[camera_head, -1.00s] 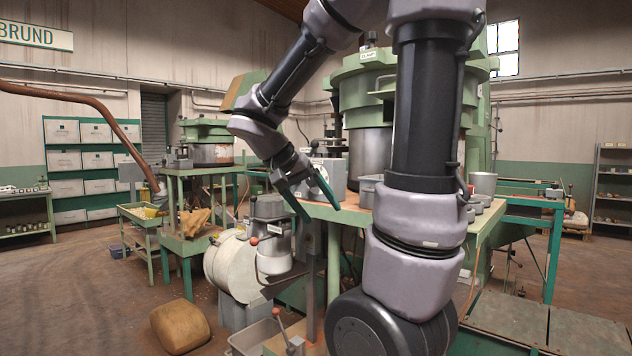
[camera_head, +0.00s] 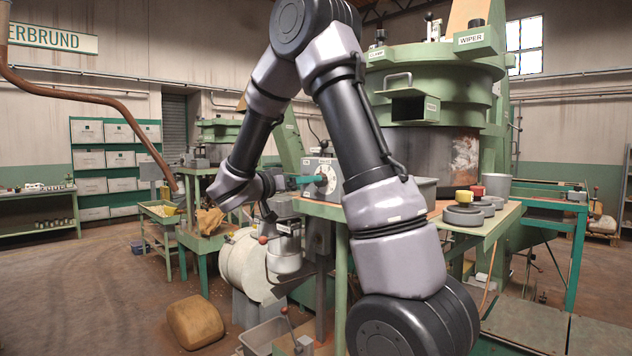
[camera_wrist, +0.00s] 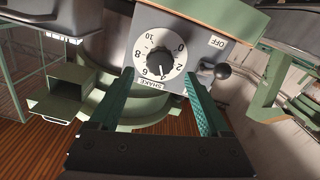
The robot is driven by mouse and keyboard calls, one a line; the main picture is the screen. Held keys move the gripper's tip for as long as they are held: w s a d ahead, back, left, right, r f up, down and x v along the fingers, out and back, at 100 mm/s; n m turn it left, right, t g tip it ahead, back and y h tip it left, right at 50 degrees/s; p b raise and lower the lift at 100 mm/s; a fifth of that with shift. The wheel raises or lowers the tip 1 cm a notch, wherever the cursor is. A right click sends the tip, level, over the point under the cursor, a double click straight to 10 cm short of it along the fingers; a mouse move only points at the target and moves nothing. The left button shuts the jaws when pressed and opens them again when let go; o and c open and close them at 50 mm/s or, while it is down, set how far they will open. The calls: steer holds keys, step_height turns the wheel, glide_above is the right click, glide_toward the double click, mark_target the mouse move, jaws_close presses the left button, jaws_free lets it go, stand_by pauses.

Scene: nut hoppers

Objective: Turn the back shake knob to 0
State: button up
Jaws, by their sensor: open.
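The shake knob (camera_wrist: 159,62) is a black round knob on a white numbered dial, labelled SHAKE, on a grey control box (camera_wrist: 203,56). The wrist view shows it upside down; I cannot clearly read its pointer. My gripper (camera_wrist: 159,77) is open and empty, its green fingertips facing the dial's two lower sides, short of gripping the knob.
A black ball-ended lever (camera_wrist: 220,71) sits beside the dial, near one finger, by an OFF label. The box stands on a green bench (camera_head: 330,210). Weights with yellow (camera_head: 463,196) and red tops lie to the right.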

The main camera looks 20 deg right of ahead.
steer(key=x, duration=0.4)
steer(key=shift+w+d, duration=0.1)
steer(key=shift+d, duration=0.25)
jaws_close()
